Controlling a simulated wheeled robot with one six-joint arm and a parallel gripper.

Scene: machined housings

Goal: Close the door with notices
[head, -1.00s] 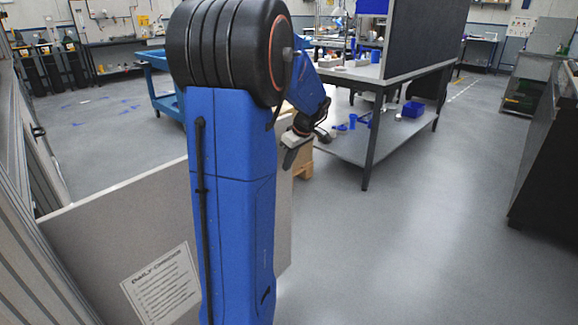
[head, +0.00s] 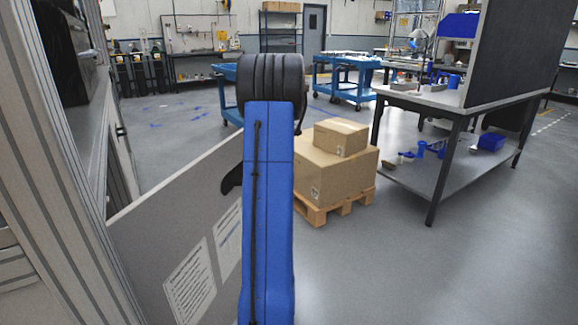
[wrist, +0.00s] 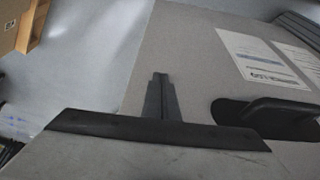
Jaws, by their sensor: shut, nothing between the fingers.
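The door with notices (head: 150,235) is a grey panel standing open at lower left in the head view, reaching away from the cabinet frame. Two paper notices (head: 190,284) show on it, the right one partly covered by my blue arm. A dark handle (head: 232,178) shows just left of the arm. In the wrist view the door (wrist: 185,60) fills the middle and right, with the notices (wrist: 262,60) upper right and the black handle (wrist: 270,114) lower right. My gripper (wrist: 160,80) is shut and empty, left of the handle. I cannot tell whether it touches the door. The arm hides it in the head view.
The cabinet frame (head: 75,150) stands at the left. Cardboard boxes (head: 335,170) on a pallet (head: 335,204) stand beyond my arm. A workbench (head: 440,100) is at right and blue carts (head: 345,75) behind. The floor at lower right is clear.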

